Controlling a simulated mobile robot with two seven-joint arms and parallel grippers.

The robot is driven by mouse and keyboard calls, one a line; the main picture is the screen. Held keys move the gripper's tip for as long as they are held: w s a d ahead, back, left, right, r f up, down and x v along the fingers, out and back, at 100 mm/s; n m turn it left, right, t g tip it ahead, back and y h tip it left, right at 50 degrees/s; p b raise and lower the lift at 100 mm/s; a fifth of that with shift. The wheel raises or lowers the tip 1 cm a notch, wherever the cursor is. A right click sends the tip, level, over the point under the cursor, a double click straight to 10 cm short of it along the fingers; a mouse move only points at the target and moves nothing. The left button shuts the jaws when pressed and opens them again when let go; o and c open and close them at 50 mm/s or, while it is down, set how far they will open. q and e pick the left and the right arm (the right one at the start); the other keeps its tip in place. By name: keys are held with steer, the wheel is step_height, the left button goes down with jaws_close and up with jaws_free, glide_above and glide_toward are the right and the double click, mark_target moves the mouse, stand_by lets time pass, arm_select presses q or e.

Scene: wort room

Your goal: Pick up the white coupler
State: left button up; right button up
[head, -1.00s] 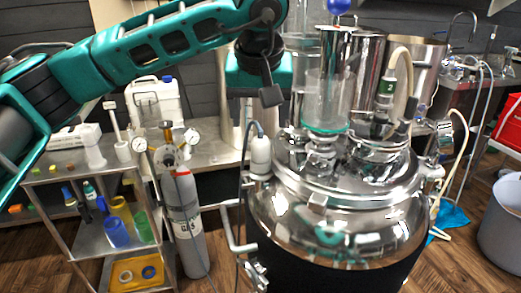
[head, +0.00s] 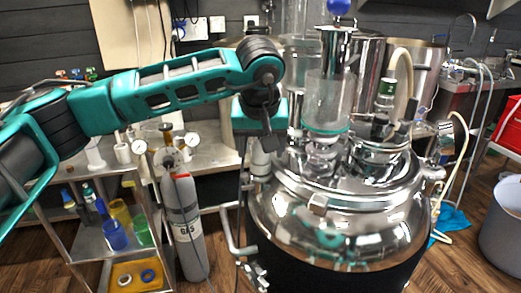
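The white coupler (head: 260,166) is at the upper left side of the shiny steel vessel (head: 345,218), upright, with a dark cable on its left. Its upper part is hidden by my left gripper (head: 264,144). The gripper points down from the teal arm and its fingers are at the coupler's top. Whether they touch or close on it cannot be made out. My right gripper is not in view.
A clear cylinder (head: 327,103) and hose fittings rise from the vessel lid close to the right of the gripper. A grey gas bottle (head: 183,222) and a shelf cart (head: 103,240) stand at the left. A grey bin (head: 502,230) stands at the right.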

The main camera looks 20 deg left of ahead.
arm_select(q)
steer(key=c, duration=1)
steer(key=shift+r, duration=0.1)
